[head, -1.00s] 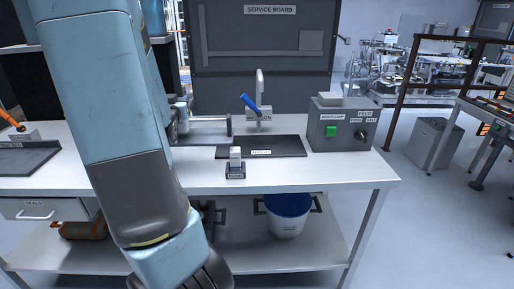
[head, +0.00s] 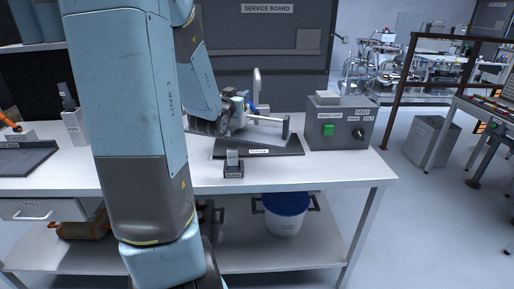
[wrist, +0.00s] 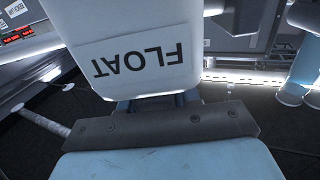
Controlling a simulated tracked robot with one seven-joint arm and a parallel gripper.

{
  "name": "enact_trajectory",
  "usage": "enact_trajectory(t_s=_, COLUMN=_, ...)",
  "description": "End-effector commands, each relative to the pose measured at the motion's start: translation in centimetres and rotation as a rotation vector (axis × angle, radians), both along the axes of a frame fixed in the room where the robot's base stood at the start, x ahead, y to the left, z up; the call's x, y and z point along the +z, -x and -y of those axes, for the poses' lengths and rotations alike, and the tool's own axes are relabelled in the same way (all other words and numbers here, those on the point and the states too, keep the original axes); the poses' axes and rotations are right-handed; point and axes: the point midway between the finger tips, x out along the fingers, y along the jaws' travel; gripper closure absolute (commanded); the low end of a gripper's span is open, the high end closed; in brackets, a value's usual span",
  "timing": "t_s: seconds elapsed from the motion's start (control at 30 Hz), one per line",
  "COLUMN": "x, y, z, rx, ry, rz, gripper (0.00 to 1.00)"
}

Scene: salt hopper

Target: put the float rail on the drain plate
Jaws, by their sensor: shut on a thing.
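My gripper (head: 238,112) is at the back of the bench, shut on the float rail (head: 264,119). The rail is a grey rod with an upright end plate, pointing right. In the wrist view a white block marked FLOAT (wrist: 137,60) fills the top middle, upside down. The drain plate (head: 280,146) is a flat dark plate with a small label at its front edge. The rail is over the plate's back part; I cannot tell whether they touch. My arm hides the plate's left surroundings, and the gripper's fingertips are hard to make out.
A small labelled block (head: 233,169) stands just in front of the plate. A grey control box (head: 340,130) with a green button stands to the right. A tap (head: 257,85) rises behind. A dark tray (head: 25,158) and grey stand (head: 74,127) are at left.

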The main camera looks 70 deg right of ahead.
Motion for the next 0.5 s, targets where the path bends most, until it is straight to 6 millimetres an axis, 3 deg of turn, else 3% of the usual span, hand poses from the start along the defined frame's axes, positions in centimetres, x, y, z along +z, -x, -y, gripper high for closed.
enact_trajectory(t_s=0.17, x=-0.2, y=0.4, z=0.7, rx=-0.012, ry=0.002, rz=0.000, gripper=1.00)
enact_trajectory(t_s=0.5, x=-2.2, y=-1.6, z=4.6, rx=-0.012, ry=0.001, rz=-0.001, gripper=1.00)
